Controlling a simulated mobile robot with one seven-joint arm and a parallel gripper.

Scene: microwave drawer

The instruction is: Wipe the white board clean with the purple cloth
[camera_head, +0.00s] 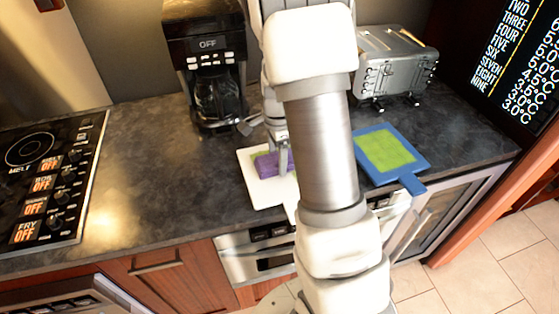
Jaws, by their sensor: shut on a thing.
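The white board (254,190) lies on the dark countertop in front of the coffee maker. My arm hides its right part. The purple cloth (267,168) is on the board, with a green patch showing on its upper side. My gripper (282,168) points down at the cloth and is shut on it. The fingertips are small here and partly hidden by my arm. I cannot tell whether any marks are on the hidden part of the board.
A coffee maker (208,75) stands behind the board and a silver toaster (393,68) at the back right. A blue board with a green top (390,155) lies right of my arm. A stove top (42,178) is at the left. The counter between stove and board is clear.

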